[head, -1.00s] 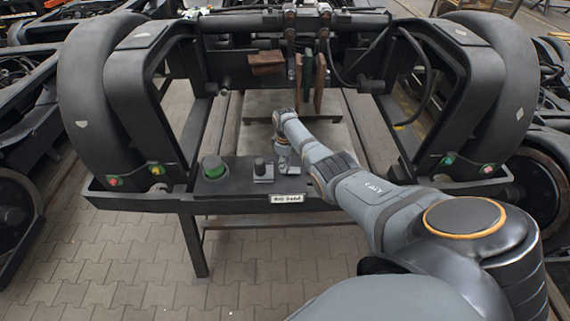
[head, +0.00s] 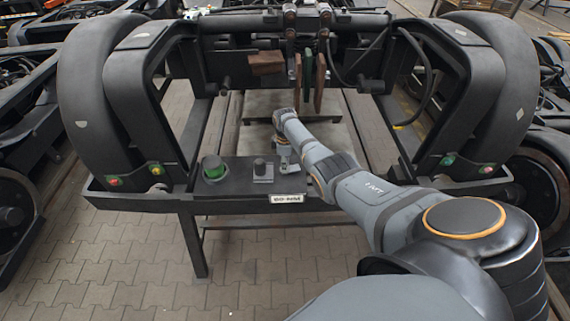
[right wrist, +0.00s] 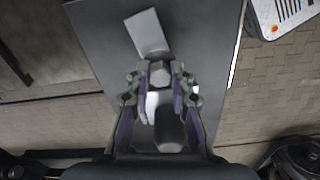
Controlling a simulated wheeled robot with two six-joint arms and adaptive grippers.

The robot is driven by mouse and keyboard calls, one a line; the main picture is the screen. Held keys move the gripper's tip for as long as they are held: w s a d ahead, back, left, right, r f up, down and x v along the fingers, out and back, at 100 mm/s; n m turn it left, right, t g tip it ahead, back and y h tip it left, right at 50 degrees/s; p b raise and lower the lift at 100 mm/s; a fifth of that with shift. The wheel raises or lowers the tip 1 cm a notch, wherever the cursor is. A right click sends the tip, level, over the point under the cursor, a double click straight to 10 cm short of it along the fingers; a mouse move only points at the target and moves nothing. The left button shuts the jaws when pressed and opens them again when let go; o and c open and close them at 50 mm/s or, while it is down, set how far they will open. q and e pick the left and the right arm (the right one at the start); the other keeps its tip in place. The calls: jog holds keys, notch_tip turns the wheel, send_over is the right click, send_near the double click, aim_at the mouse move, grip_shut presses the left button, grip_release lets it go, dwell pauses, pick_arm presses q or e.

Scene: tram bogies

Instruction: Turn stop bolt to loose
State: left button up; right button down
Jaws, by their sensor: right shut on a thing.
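My right gripper (head: 284,161) reaches down to the dark bench plate (head: 235,186) at the front of the bogie frame. In the right wrist view my right gripper (right wrist: 160,80) has its fingers closed around a grey angular bolt head (right wrist: 160,73), which looks like the stop bolt. In the head view the gripper hides this bolt. A light grey flat piece (right wrist: 148,33) lies just beyond the fingertips. I cannot tell how far the bolt is turned. My left gripper is not in view.
A label (head: 287,198) is on the front edge. Black wheels (head: 95,90) and frame arms flank the bench. Paving (head: 110,260) is clear at front left.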

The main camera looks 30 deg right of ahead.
jog(key=c, duration=1.2)
grip_release()
jog(key=shift+r, duration=0.15)
notch_tip(320, 180, up, 12)
jog(key=shift+f, duration=0.1)
jog(key=shift+f, duration=0.1)
